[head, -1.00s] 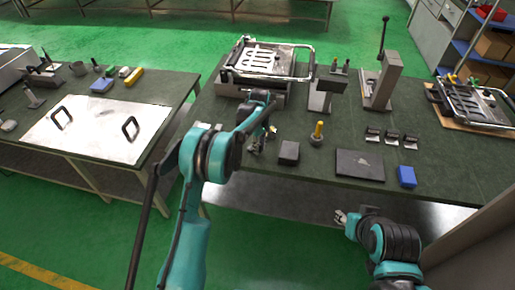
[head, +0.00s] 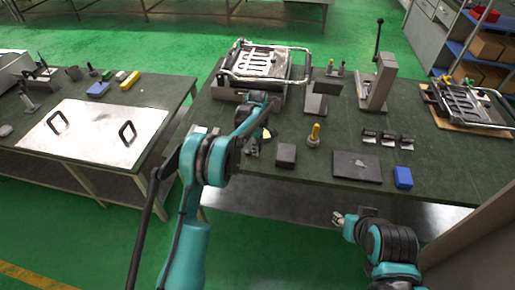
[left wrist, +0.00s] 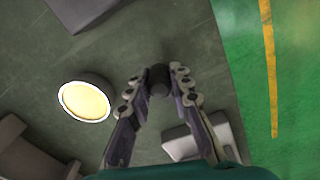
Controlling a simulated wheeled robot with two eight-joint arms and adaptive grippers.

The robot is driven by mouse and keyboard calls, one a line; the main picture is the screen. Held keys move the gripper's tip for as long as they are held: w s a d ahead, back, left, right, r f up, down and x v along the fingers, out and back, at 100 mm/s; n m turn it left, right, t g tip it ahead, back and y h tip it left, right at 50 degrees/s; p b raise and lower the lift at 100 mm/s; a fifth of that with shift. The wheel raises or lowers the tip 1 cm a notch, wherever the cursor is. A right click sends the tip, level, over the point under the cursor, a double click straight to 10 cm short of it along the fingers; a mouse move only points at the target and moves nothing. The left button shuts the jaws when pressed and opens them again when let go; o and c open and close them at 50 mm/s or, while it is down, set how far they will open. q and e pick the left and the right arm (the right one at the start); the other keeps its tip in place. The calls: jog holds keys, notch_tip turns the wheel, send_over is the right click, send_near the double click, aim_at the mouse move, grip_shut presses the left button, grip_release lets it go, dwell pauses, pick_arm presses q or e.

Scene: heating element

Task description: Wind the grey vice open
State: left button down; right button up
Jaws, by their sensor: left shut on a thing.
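My left gripper (head: 254,146) is over the front left part of the right-hand bench, and its arm hides much of what lies there. In the left wrist view its fingers (left wrist: 158,84) are closed on a small dark round knob (left wrist: 158,76). A light grey block (left wrist: 205,138) lies beside and under the right finger. It seems to be part of the grey vice, but the join with the knob is hidden. My right gripper (head: 340,218) hangs in front of the bench edge, away from the vice; its fingers are too small to read.
A dark cube (head: 286,154) and a yellow-topped peg (head: 314,132) stand to the right of my left gripper. A metal frame fixture (head: 265,66) stands behind. A dark plate (head: 356,167) lies at right.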

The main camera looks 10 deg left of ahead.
pick_arm(q)
jog(key=c, duration=1.3)
grip_release()
jog(key=shift+c, duration=0.2)
notch_tip(320, 180, up, 12)
jog(key=shift+r, duration=0.1)
jog(key=s+a+r+m+t, duration=0.2)
jog(key=s+r+m, duration=0.3)
jog(key=s, duration=0.4)
jog(key=s+a+r+m+t, duration=0.2)
jog(key=s+r, duration=0.6)
jog(key=s+a+f+m+t, duration=0.1)
jog(key=s+f+m, duration=0.2)
jog(key=s, duration=0.7)
jog(key=s+f+m+t, duration=0.2)
jog(key=s+f+m, duration=0.2)
jog(key=s, duration=0.5)
jog(key=shift+s+a, duration=0.35)
jog(key=shift+a, duration=0.05)
